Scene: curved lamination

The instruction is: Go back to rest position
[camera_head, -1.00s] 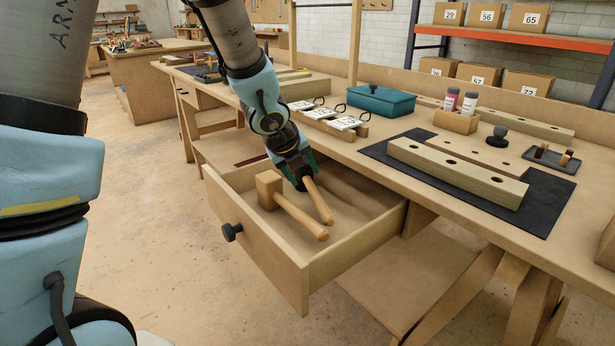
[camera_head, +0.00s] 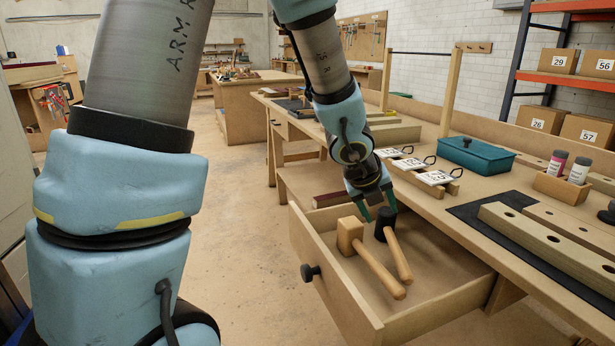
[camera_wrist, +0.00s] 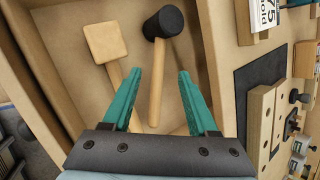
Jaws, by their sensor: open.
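My gripper (camera_head: 380,212) is open and empty above the open drawer (camera_head: 440,303), its two green fingers apart. It also shows in the wrist view (camera_wrist: 158,90). A black-headed mallet (camera_head: 396,248) with a wooden handle lies in the drawer, just below and beside my fingertips. In the wrist view this mallet (camera_wrist: 157,70) lies beyond and between the fingers, apart from them. A wooden mallet (camera_head: 365,250) lies to its left in the drawer and also shows in the wrist view (camera_wrist: 104,43). Its handle is partly hidden by a finger there.
The workbench (camera_head: 480,190) stands to the right with a teal box (camera_head: 477,155), numbered clamps (camera_head: 435,177), a bottle holder (camera_head: 562,187), a dark mat (camera_head: 470,212) and a drilled wooden block (camera_head: 545,240). The drawer sticks out over the floor. Free floor (camera_head: 240,230) lies to the left.

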